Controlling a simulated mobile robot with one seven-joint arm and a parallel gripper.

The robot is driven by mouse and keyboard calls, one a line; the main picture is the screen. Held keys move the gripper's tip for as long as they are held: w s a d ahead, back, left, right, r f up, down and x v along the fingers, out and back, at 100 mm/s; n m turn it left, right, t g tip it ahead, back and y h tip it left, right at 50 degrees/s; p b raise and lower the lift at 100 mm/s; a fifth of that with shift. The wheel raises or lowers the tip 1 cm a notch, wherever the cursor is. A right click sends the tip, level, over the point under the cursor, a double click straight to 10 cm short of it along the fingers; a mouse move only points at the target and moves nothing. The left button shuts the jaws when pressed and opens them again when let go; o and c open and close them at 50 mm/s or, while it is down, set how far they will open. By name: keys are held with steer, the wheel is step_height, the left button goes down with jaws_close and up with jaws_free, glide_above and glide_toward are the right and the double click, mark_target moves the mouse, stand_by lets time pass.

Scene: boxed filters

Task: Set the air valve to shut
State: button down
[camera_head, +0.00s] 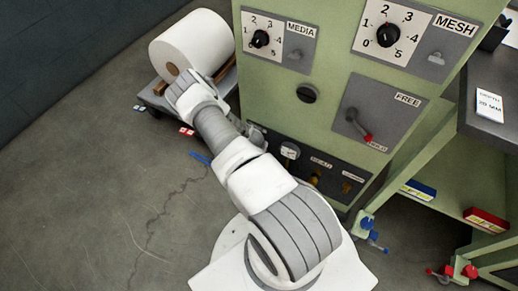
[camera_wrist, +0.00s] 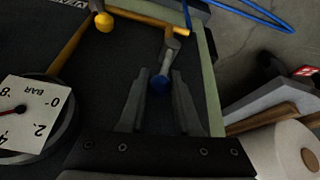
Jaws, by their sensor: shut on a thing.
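In the head view, my arm hides the gripper's fingertips and this lever. The dark lower panel (camera_head: 268,140) shows there to the right of my forearm.
A pressure gauge (camera_wrist: 25,115) and a yellow-knobbed lever (camera_wrist: 103,22) are left of my gripper. A white roll (camera_head: 195,45) rests on a low cart at the back left. The green cabinet (camera_head: 300,90) carries dials and a red-tipped FREE lever (camera_head: 360,126). Floor at left is open.

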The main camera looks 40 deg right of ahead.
steer(key=shift+s+d+f+m+t+y, duration=0.15)
steer(key=shift+s+d+t+y, duration=0.1)
steer(key=shift+s+t, duration=0.25)
steer(key=shift+s+d+f+m+t+y, duration=0.15)
steer(key=shift+s+m+t+y, duration=0.1)
steer(key=shift+t, duration=0.45)
steer(key=shift+s+d+f+m+t+y, duration=0.1)
steer(key=shift+s+d+f+t+y, duration=0.1)
steer(key=shift+s+t, duration=0.3)
steer(key=c, duration=0.6)
jaws_free()
steer(key=shift+a, duration=0.1)
steer(key=shift+r, duration=0.15)
steer(key=p+v, duration=0.5)
steer(key=v, duration=1.2)
steer(key=shift+s+a, duration=0.1)
steer(key=shift+s, duration=0.1)
